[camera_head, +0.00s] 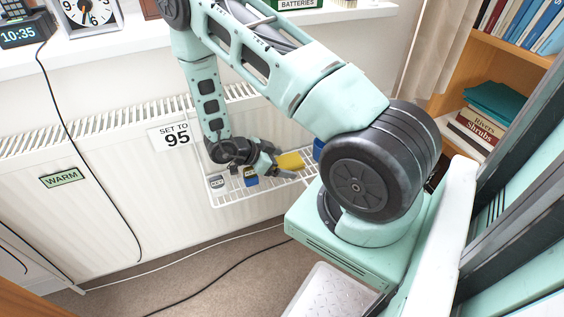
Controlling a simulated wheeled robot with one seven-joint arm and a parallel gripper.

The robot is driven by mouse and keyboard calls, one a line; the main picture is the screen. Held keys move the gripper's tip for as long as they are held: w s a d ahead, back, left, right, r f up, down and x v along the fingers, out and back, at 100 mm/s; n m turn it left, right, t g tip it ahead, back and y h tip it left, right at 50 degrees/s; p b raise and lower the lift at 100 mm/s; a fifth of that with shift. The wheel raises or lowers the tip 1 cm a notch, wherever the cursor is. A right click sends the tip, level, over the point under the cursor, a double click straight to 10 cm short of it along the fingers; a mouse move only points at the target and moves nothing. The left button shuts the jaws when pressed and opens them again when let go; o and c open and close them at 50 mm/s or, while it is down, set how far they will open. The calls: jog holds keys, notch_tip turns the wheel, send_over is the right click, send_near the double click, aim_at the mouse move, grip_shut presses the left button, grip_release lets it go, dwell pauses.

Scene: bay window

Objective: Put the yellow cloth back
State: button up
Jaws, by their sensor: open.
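My gripper (281,161) is low over the rack, pointing right, and open. Its fingertips are right at the cloth's left end. I cannot tell whether they touch it, and the gripper may hide part of the cloth.
Small blue-and-dark items (251,177) and a small white-labelled item (217,182) stand on the rack left of the cloth. A blue object (318,149) is to its right, partly behind my arm. A windowsill (130,40) runs above the radiator. A bookcase (470,60) stands at right.

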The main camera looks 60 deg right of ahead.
jog(key=p+v, duration=0.3)
jog(key=v, duration=1.4)
jog(key=shift+s+a, duration=0.1)
jog(key=shift+s, duration=0.05)
